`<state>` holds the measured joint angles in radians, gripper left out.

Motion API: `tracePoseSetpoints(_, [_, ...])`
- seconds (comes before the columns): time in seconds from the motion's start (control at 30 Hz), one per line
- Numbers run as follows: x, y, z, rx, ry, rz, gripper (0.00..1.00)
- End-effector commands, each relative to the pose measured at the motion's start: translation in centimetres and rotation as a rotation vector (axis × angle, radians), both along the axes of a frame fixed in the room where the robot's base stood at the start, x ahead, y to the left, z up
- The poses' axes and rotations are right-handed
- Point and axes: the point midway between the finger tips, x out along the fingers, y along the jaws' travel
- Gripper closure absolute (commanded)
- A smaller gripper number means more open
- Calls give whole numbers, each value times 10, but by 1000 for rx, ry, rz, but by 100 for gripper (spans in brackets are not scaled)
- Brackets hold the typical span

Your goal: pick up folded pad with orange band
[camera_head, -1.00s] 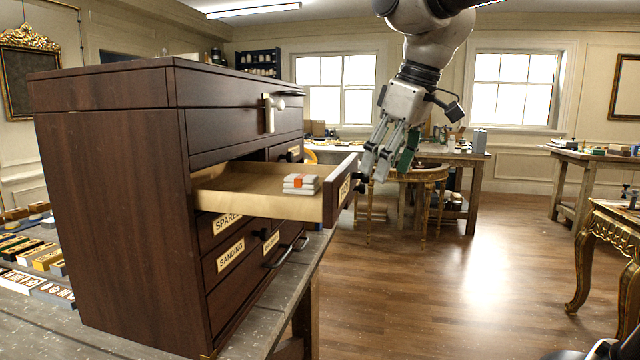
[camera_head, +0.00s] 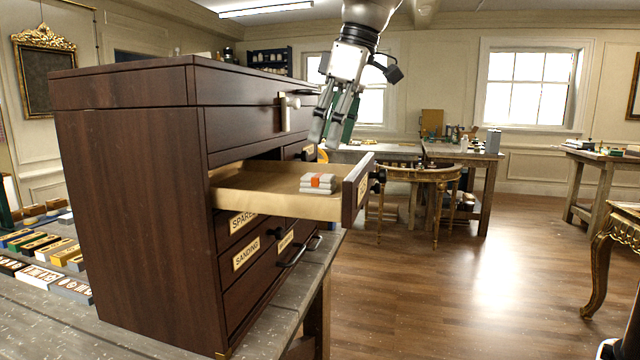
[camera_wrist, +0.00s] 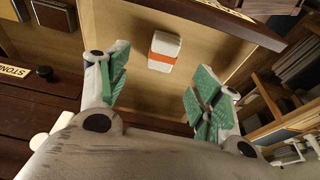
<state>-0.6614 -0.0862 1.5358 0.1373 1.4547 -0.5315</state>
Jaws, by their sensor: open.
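The folded pad (camera_head: 318,183) is white-grey with an orange band and lies in the open drawer (camera_head: 250,200), near its front end. In the wrist view the pad (camera_wrist: 164,51) lies on the drawer floor beyond my fingertips, roughly midway between them. My gripper (camera_head: 333,130) is open and empty, with green finger pads. It is above the drawer, apart from the pad. The wrist view shows both of its fingers (camera_wrist: 160,85) spread wide.
The dark wooden chest (camera_head: 130,190) holds the drawer and stands on a grey bench (camera_head: 60,320). A small latch (camera_head: 284,110) sticks out on its front. The drawer's front panel (camera_head: 357,190) stands up beside the pad. Small boxes (camera_head: 40,255) lie left on the bench.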

Motion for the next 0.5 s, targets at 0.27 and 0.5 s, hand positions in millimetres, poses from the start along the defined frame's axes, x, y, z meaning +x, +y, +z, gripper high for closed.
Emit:
tracePoseSetpoints(0.27, [1,15,-24,-4,4,32,35])
tracePoseSetpoints(0.5, [2,18,-61,-4,5,30,35])
